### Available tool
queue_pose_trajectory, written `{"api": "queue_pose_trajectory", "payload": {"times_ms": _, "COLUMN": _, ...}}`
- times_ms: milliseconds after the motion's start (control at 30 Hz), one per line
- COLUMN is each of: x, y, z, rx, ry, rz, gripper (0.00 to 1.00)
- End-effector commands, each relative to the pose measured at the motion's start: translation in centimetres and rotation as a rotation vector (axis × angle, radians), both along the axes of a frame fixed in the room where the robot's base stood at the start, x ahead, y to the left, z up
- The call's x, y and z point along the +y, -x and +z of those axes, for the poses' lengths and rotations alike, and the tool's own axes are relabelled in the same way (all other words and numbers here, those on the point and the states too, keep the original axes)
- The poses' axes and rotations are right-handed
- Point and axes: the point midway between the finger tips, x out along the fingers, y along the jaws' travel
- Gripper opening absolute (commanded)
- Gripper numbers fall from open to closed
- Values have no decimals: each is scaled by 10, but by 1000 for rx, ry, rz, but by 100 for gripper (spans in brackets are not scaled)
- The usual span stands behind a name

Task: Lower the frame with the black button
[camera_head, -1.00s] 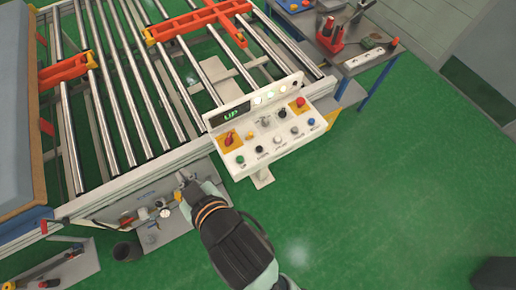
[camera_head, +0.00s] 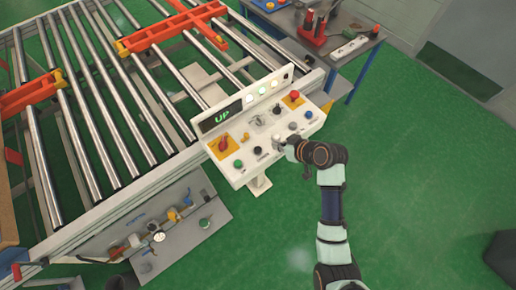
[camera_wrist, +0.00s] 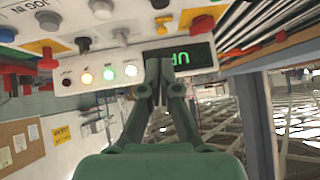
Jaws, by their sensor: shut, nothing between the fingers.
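The control panel (camera_head: 222,172) is a white sloped box with a lit display (camera_head: 222,117) reading "UP". The black button (camera_head: 258,150) is in its front row, just right of the green button (camera_head: 238,164). Another black control (camera_head: 276,110) sits in the back row. My gripper (camera_head: 279,144) is shut and empty, its tips over the panel's front row, just right of the black button. I cannot tell whether they touch anything. In the wrist view my shut gripper (camera_wrist: 162,65) points at the panel, which appears upside down with the display (camera_wrist: 180,57) beside the fingertips.
The roller frame (camera_head: 105,110) with orange clamps (camera_head: 175,28) lies left of the panel. A workbench (camera_head: 345,55) stands behind.

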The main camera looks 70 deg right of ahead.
Motion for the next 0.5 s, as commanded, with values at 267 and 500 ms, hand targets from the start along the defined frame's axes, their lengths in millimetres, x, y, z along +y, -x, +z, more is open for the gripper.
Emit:
{"api": "queue_pose_trajectory", "payload": {"times_ms": 267, "x": -3, "y": -10, "z": -10, "rx": 1, "ry": -2, "rz": 3, "gripper": 0}}
{"api": "queue_pose_trajectory", "payload": {"times_ms": 500, "x": -17, "y": -44, "z": -44, "rx": 1, "ry": -1, "rz": 2, "gripper": 0}}
